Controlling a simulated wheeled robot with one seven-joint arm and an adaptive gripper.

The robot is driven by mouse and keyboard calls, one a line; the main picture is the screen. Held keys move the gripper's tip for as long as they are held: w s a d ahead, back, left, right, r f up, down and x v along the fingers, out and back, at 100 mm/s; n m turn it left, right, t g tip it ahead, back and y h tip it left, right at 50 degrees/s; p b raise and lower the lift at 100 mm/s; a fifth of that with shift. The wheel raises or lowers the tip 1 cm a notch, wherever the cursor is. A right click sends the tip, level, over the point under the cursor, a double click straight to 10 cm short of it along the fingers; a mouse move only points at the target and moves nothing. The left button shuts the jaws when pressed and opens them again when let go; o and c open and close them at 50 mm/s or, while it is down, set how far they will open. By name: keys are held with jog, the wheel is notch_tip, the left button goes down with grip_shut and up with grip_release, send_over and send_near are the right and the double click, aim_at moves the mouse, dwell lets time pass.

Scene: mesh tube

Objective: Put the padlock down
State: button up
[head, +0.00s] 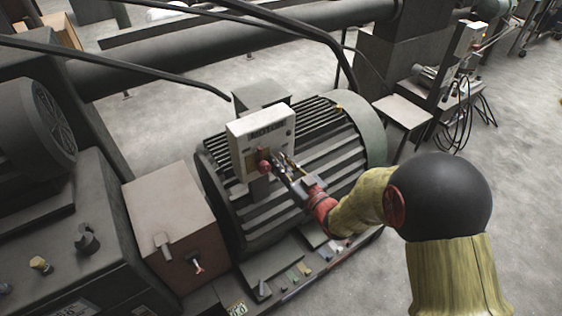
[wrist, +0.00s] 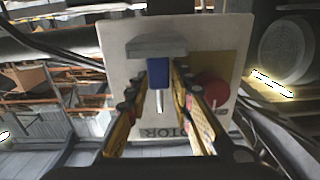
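The padlock looks like a small blue block (wrist: 158,76) with a thin pale bar, in the middle of the wrist view. My gripper (wrist: 160,74) has its two yellow and black fingers along both sides of the block, close against it. In the head view my gripper (head: 284,166) reaches the front of the white box marked MOTOR (head: 246,132); the padlock is too small to make out there. A grey ledge (wrist: 163,45) on the box lies right by the block in the wrist view; I cannot tell whether they touch.
A red round knob (wrist: 210,89) sits on the box face beside my right finger. The box stands at a large ribbed motor (head: 335,125). A brown-grey cabinet (head: 165,205) is to the left. Black cables (head: 150,70) hang overhead.

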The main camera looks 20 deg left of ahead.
jog(key=shift+o, duration=1.1)
jog(key=shift+r, duration=0.15)
jog(key=shift+s+d, duration=0.15)
jog(key=shift+d, duration=0.05)
jog(key=p+v, duration=0.1)
jog(key=v, duration=1)
jog(key=shift+s+d+p, duration=0.2)
jog(key=shift+p, duration=0.15)
jog(key=w+d+r+m+h, duration=0.2)
jog(key=d+r+h, duration=0.35)
jog(key=d, duration=0.35)
jog(key=w+d+r+m+h, duration=0.25)
jog(key=d+r+h, duration=0.3)
jog(key=d, duration=0.45)
jog(key=s+d+r+m+g+h, duration=0.25)
jog(key=s+d, duration=0.45)
jog(key=s, duration=0.4)
jog(key=s+d+r+m+g, duration=0.1)
jog(key=s+m+g, duration=0.1)
jog(key=s, duration=1.4)
jog(key=shift+d+m+g, duration=0.3)
jog(key=shift+m+g, duration=0.1)
jog(key=shift+g, duration=0.35)
